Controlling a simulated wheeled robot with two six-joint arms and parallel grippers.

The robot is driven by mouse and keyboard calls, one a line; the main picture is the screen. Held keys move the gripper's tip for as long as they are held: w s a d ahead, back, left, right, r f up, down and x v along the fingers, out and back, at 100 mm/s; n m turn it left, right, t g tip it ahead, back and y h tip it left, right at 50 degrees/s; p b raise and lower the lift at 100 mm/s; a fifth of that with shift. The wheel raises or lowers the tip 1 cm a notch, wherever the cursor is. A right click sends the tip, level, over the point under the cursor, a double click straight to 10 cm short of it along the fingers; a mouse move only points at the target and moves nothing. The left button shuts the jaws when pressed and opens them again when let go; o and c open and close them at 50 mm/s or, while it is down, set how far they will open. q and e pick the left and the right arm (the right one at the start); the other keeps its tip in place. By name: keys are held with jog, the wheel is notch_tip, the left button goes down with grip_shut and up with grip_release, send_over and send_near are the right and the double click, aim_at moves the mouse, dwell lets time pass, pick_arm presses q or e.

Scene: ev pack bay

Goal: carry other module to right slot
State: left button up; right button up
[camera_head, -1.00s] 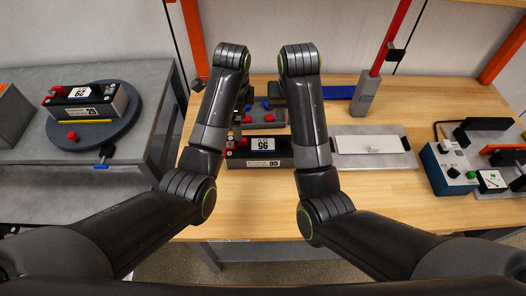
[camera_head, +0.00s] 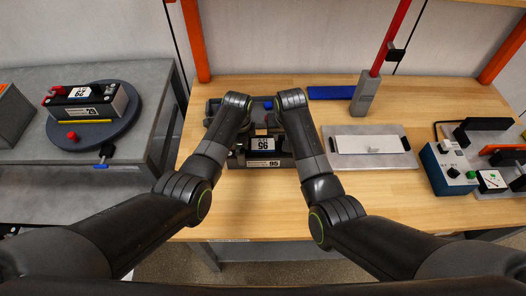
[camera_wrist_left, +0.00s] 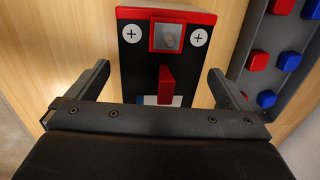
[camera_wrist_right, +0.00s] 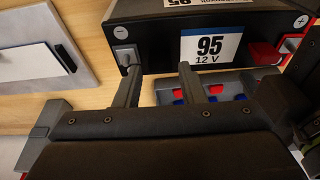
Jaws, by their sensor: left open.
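A dark module labelled 95 (camera_head: 263,161) sits on the wooden bench, partly covered by my arms; it also shows in the right wrist view (camera_wrist_right: 155,37) with its 12 V label. A second dark module (camera_head: 85,99) with a white number label and red parts sits on the round turntable at the left. My left gripper (camera_wrist_left: 158,85) is open, its fingers on either side of a red-capped plus end of a module, with nothing visibly gripped. My right gripper (camera_wrist_right: 157,75) is open, its fingers spread close to the lower edge of module 95.
A tray with red and blue blocks (camera_wrist_right: 222,90) lies behind module 95. A grey plate with a white panel (camera_head: 368,147), a blue tester box (camera_head: 447,168) and a red post in a grey base (camera_head: 366,94) stand to the right. The front of the bench is clear.

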pick_arm(q)
jog(key=shift+w+f, duration=0.15)
jog(key=shift+f, duration=1.05)
pick_arm(e)
jog(key=shift+x, duration=1.2)
pick_arm(q)
jog(key=c, duration=0.8)
pick_arm(e)
grip_shut()
pick_arm(q)
jog(key=c, duration=1.1)
jog(key=shift+w+r, duration=0.15)
pick_arm(e)
jog(key=shift+w+r, duration=0.15)
jog(key=shift+r, duration=0.05)
